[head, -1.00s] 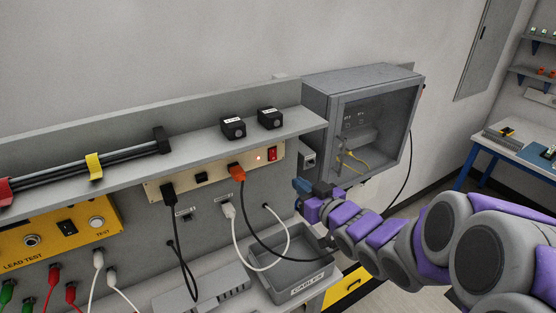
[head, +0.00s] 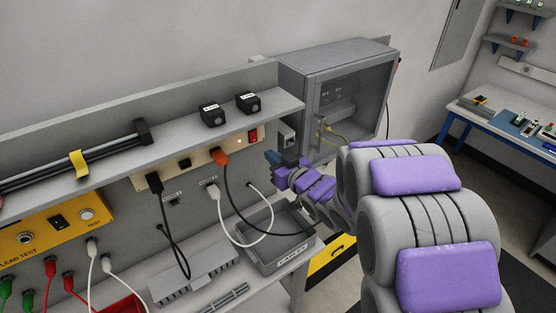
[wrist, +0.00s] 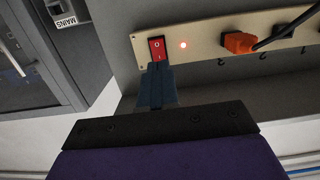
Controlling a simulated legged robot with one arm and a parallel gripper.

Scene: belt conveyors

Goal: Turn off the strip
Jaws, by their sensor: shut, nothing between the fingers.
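The beige power strip (head: 200,160) is mounted under the shelf and also shows in the wrist view (wrist: 208,38). Its red rocker switch (wrist: 157,48) is at the end of the strip, beside a lit red lamp (wrist: 183,44). The switch also shows in the head view (head: 253,136). An orange plug (wrist: 238,42) and a black plug (head: 154,182) sit in the strip. My gripper (wrist: 156,66) is shut and empty, its blue fingertips just below the switch in the wrist view. I cannot tell whether they touch it. In the head view my gripper (head: 273,157) is right of the strip's end.
A grey cabinet (head: 340,60) with a clear door stands close to the right of my gripper. A grey cable tray (head: 268,262) and hanging leads are below. Two black boxes (head: 213,114) sit on the shelf above. A MAINS unit (wrist: 60,12) is beside the strip.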

